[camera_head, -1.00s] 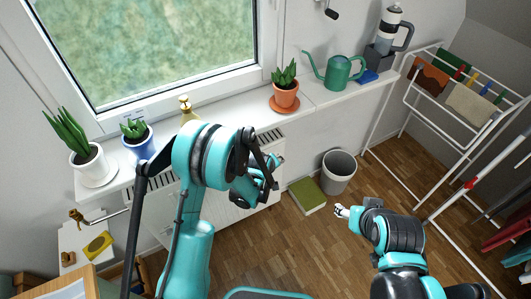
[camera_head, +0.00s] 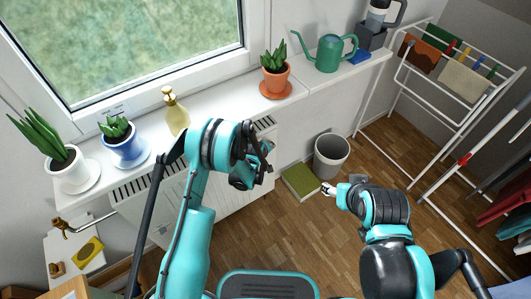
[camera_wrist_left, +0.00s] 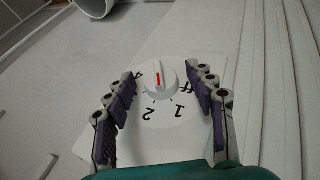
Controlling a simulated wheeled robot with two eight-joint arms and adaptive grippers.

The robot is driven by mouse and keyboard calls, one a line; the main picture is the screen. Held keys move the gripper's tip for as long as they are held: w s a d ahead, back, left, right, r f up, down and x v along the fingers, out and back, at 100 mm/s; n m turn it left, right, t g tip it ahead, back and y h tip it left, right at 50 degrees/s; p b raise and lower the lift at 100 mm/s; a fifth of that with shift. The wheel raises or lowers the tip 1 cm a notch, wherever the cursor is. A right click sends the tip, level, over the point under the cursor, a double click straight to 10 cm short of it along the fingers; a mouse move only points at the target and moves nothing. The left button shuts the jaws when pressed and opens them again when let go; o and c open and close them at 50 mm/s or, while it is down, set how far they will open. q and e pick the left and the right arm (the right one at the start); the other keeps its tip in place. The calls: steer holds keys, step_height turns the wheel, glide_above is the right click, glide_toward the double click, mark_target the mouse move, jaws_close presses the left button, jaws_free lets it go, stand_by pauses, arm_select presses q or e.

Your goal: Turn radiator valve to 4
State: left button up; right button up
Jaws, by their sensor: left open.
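The white radiator valve knob (camera_wrist_left: 160,78) with a red mark sits on a white dial plate (camera_wrist_left: 162,118) in the left wrist view. Black markings around it include 4, 2, 1 and part of "off". The red mark runs nearly up and down in the picture; I cannot tell which marking it indicates. My left gripper (camera_wrist_left: 165,90) is open, with its purple-padded fingers on either side of the dial, apart from the knob. In the head view my left gripper (camera_head: 264,152) is beside the radiator (camera_head: 215,200); the knob is not discernible there. My right gripper (camera_head: 328,190) is over the floor.
The windowsill holds potted plants (camera_head: 275,80), a gold bottle (camera_head: 175,115) and a green watering can (camera_head: 328,55). A grey bin (camera_head: 331,157) and a green-topped box (camera_head: 301,182) stand on the floor. A drying rack (camera_head: 450,85) is at right.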

arm_select(q)
steer(key=c, duration=1.1)
steer(key=shift+c, duration=0.2)
steer(key=shift+r, duration=0.1)
steer(key=shift+w+d+g+y, duration=0.1)
steer(key=shift+d+g+y, duration=0.1)
steer(key=shift+g+y, duration=0.45)
steer(key=shift+w+d+m+g+y, duration=0.1)
steer(key=shift+m+g+y, duration=0.25)
steer(key=shift+g+y, duration=0.5)
steer(key=shift+w+d+m+g+y, duration=0.1)
steer(key=shift+m+g+y, duration=0.35)
steer(key=shift+y, duration=0.55)
